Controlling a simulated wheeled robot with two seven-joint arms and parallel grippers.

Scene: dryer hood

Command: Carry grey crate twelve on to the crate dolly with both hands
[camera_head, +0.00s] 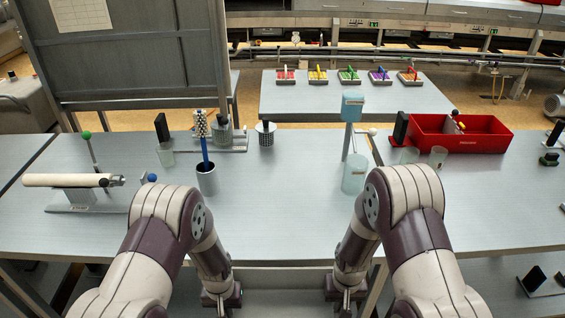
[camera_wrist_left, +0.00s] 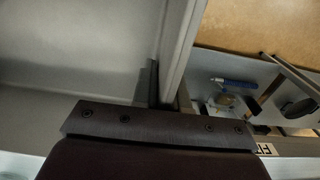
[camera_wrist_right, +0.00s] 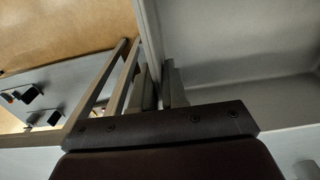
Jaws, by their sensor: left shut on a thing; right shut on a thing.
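My left gripper (camera_head: 221,297) and my right gripper (camera_head: 345,292) hang low in front of the table's near edge in the head view, a short way apart. In the left wrist view, my left gripper (camera_wrist_left: 167,88) is shut on a grey crate wall (camera_wrist_left: 178,48), with the crate's pale inside to the left. In the right wrist view, my right gripper (camera_wrist_right: 160,86) is shut on the opposite-side wall (camera_wrist_right: 151,42), with the inside to the right. The crate's number is not visible.
Several small coloured trays stand on the rear table (camera_head: 345,100). A dark panel (camera_head: 120,50) stands back left.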

